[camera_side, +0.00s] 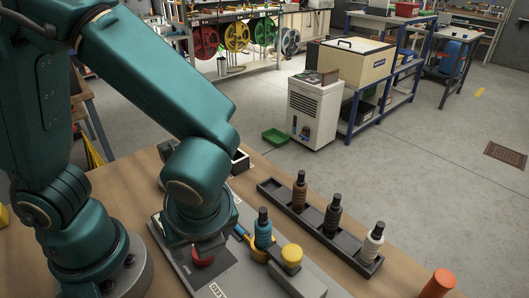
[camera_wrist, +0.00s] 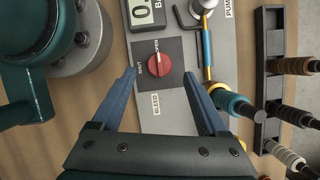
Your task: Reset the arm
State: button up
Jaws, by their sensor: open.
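My gripper (camera_wrist: 159,76) is open and empty in the wrist view, its two blue fingers apart on either side of a red knob (camera_wrist: 159,63). I cannot tell the height of the fingers above the panel. In the side view my arm reaches down over the panel, and its end hides most of the gripper. The red knob (camera_side: 203,257) shows just below it.
An orange cylinder (camera_side: 440,283) stands at the table's edge. A display (camera_wrist: 147,12) adjoins the knob.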

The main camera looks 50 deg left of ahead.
jog(key=shift+d+r, duration=0.15)
jog(key=shift+r, duration=0.2)
jog(key=shift+w+a+r, duration=0.15)
jog(key=shift+w+a, duration=0.1)
jog(key=a+r+n+t+h, duration=0.2)
jog(key=r+n, duration=0.2)
jog(key=n, duration=0.6)
jog(key=w+a+r+n+t+h, duration=0.1)
jog(key=a+r+n+t+h, duration=0.1)
jog(key=n, duration=0.8)
notch_tip(320, 180, up, 3)
jog(key=shift+w+a+f+t, duration=0.2)
jog(key=shift+a+t, duration=0.1)
jog(key=shift+a, duration=0.45)
